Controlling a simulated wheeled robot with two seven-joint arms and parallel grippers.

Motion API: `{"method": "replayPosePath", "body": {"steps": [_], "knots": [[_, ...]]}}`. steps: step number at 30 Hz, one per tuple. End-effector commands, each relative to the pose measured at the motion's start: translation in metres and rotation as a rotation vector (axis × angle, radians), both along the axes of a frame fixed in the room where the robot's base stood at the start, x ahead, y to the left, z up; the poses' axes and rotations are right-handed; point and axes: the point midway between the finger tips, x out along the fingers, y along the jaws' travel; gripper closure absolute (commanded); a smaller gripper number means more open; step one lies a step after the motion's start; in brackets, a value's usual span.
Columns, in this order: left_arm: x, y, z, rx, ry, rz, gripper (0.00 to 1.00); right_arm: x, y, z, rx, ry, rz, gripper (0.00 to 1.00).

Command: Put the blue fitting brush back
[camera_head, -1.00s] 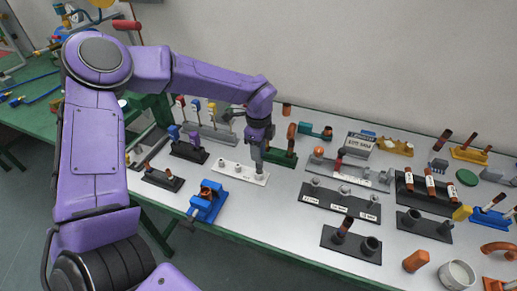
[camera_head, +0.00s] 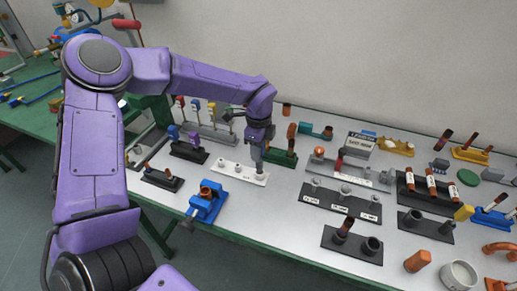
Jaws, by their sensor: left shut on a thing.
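My left gripper (camera_head: 258,160) reaches down from the purple left arm over the right end of a white holder block (camera_head: 228,172). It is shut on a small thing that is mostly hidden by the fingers. I cannot make out its colour or tell whether it is the blue fitting brush. The fingertips are at or just above the block's right end; contact is unclear. Two round sockets show on the block's left half. A black stand (camera_head: 187,153) with blue and purple upright pieces (camera_head: 174,133) is to its left. My right gripper is not in view.
A rack (camera_head: 214,137) with red, blue and yellow tools stands behind. A green holder (camera_head: 283,158) is close to the gripper's right. A blue clamp (camera_head: 206,203) with a copper fitting lies in front. Several dark stands fill the table's right.

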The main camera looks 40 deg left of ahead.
Motion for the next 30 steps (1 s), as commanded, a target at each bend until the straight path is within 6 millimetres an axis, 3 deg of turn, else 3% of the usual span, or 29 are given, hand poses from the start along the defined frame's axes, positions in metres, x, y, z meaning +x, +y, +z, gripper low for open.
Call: {"method": "replayPosePath", "body": {"steps": [30], "knots": [[0.000,0.000,-0.032,-0.001,0.000,0.000,0.88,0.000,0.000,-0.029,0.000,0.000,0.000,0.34]]}}
